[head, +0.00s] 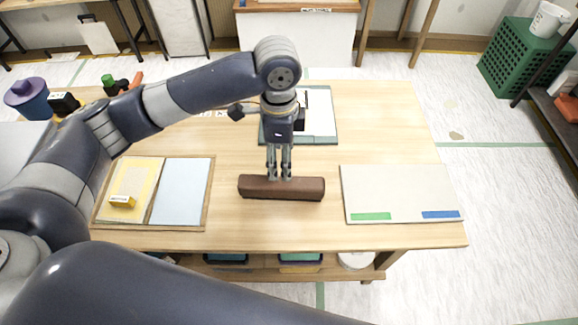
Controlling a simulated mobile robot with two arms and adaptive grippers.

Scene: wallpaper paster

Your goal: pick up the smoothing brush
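A long dark brown block, which looks like the smoothing brush (300,188), lies lengthwise left to right on the wooden table, near the middle of its front part. My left gripper (279,177) points straight down over the middle of it. Its two slim fingers reach the block's top and far edge, with a narrow gap between them. Whether the fingers press on the block or only stand against it cannot be made out. The block appears to rest on the table. My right gripper is out of view.
A wooden tray (153,229) with yellow and pale blue sheets lies at left. A pale board (400,188) with green and blue strips lies at right. A clipboard (320,115) lies behind my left gripper. Bare tabletop separates these from the block.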

